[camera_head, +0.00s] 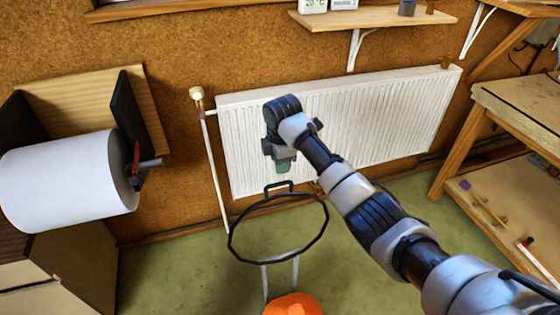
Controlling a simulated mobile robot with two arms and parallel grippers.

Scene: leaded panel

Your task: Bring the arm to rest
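My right arm (378,218) comes in from the lower right and reaches up and left, in front of the white radiator. My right gripper (282,160) hangs from the bent wrist and points down, above the handle of a black hoop. A small dull green patch shows at its tip; I cannot tell whether this is a held thing or part of the gripper. The fingers are too small and dark to show whether they are open or shut. My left gripper is not in view.
The black hoop (246,258) stands over an orange base (293,305) below the gripper. The radiator (395,115) is on the wall behind. A big white paper roll (65,180) is at left, a wooden workbench (515,105) at right. Green floor (185,270) is partly clear.

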